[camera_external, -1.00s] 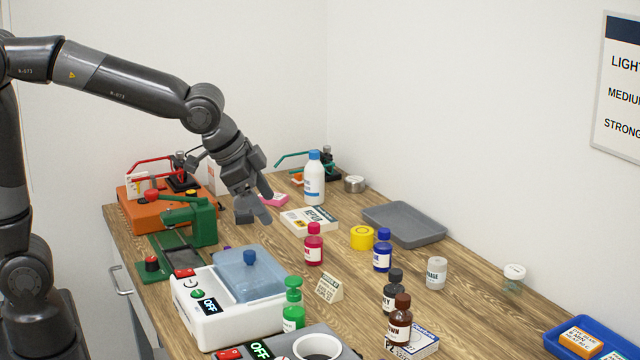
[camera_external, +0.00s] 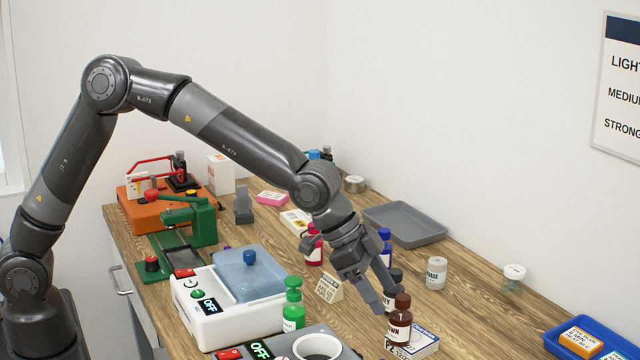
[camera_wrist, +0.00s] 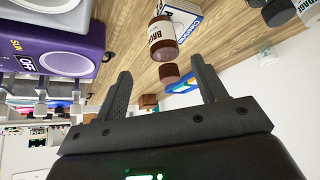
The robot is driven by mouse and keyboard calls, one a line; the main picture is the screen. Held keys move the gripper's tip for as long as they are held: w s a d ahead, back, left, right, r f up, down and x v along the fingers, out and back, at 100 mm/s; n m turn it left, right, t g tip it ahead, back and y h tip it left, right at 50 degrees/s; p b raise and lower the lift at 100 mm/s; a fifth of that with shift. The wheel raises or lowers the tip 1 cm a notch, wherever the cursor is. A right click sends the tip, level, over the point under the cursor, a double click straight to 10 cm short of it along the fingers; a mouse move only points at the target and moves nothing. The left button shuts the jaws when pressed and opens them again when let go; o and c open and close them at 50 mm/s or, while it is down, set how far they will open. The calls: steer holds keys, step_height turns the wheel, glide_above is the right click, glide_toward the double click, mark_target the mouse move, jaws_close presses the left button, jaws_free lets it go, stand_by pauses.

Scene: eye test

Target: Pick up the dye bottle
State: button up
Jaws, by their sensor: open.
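Several small dye bottles stand on the wooden bench. The brown bottle (camera_external: 400,332) stands near the front; its label starts "BRO" in the wrist view (camera_wrist: 162,40). A black bottle (camera_external: 396,276) is behind it, mostly hidden by my gripper. A blue bottle (camera_external: 384,240) and a red bottle (camera_external: 313,252) stand farther back, partly covered by my arm. My gripper (camera_external: 381,303) is open and empty, tilted downward, just above and left of the brown bottle. In the wrist view, the brown cap lies ahead of the space between my spread fingers (camera_wrist: 162,76).
A white and blue box (camera_external: 425,343) lies right beside the brown bottle. A green bottle (camera_external: 293,312), a small sign (camera_external: 329,288) and a white machine (camera_external: 235,322) are to the left. A white jar (camera_external: 436,272), grey tray (camera_external: 425,230) and blue tray (camera_external: 553,338) are to the right.

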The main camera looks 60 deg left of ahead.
mark_target(402, 315)
steer(key=shift+w+x, duration=0.2)
steer(key=shift+x, duration=1.6)
steer(key=shift+w+x, duration=0.2)
steer(key=shift+x, duration=1.55)
steer(key=shift+r, duration=0.15)
steer(key=shift+c, duration=0.5)
steer(key=c, duration=1.1)
steer(key=shift+c, duration=0.2)
steer(key=shift+r, duration=0.1)
